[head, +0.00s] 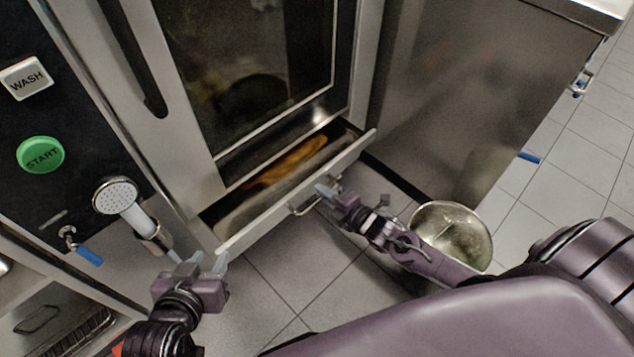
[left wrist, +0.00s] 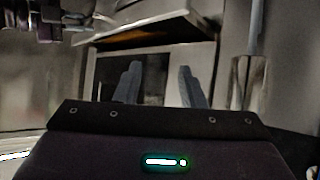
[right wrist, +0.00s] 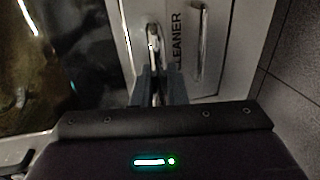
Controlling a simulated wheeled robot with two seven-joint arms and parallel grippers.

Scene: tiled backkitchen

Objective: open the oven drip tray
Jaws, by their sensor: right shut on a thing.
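The oven drip tray (head: 285,197) is a long metal drawer below the oven door, pulled out from the oven front. Its open inside shows a brownish-orange surface. My right gripper (head: 327,192) is at the front panel, and in the right wrist view (right wrist: 158,85) its fingers are closed around a bar handle (right wrist: 154,42). My left gripper (head: 211,263) is empty beside the tray's left front end. Its fingers stand apart in the left wrist view (left wrist: 160,85), with the tray's edge (left wrist: 135,28) above them.
A second bar handle (right wrist: 199,45) stands beside a CLEANER label. A round metal bowl (head: 451,237) sits on the floor right of my right gripper. A steel cabinet (head: 460,90) stands right of the oven. A hand shower (head: 120,200) hangs at left. Tiled floor (head: 300,272) before the tray is clear.

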